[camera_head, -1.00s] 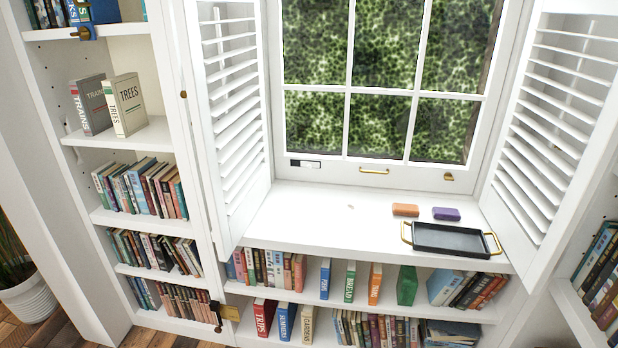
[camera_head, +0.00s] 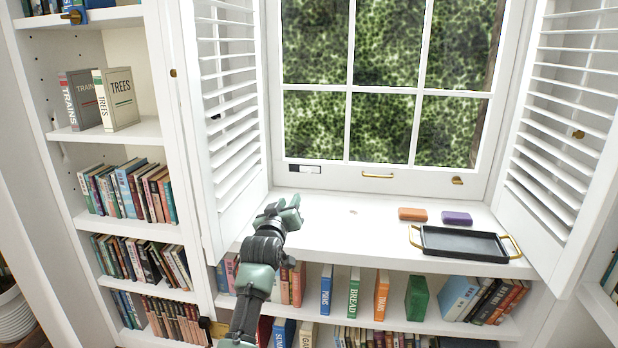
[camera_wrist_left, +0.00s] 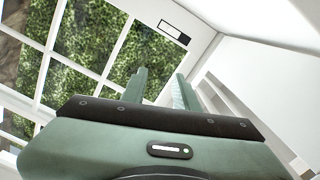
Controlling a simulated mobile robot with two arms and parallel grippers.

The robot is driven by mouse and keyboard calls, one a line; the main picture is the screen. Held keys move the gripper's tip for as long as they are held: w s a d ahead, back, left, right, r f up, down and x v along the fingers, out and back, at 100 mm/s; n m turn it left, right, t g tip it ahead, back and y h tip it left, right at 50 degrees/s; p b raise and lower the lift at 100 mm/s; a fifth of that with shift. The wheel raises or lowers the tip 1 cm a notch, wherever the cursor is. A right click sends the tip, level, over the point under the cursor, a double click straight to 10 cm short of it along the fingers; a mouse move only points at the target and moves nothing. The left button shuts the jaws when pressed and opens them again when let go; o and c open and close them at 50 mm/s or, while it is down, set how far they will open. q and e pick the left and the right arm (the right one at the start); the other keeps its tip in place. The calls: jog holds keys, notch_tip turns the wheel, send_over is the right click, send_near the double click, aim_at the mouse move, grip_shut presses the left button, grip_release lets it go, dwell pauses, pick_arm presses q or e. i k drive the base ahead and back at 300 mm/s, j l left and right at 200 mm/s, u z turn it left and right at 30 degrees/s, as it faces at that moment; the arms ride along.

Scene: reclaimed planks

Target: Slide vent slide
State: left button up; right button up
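The vent slide (camera_head: 304,168) is a small strip, part white and part black, on the bottom rail of the window frame at its left end. It also shows in the left wrist view (camera_wrist_left: 174,33), up and beyond the fingers. My left gripper (camera_head: 290,203) is above the sill, below and slightly left of the vent slide, and apart from it. In the left wrist view its two fingers (camera_wrist_left: 161,88) stand apart with nothing between them. My right gripper is in no view.
Louvred shutters stand open at the left (camera_head: 232,120) and right (camera_head: 562,120). A brass handle (camera_head: 377,175) is on the window rail.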

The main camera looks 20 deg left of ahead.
aim_at(308, 169)
jog(key=i+j, duration=0.15)
jog(key=i, duration=0.3)
jog(key=i+j, duration=0.2)
jog(key=i, duration=0.25)
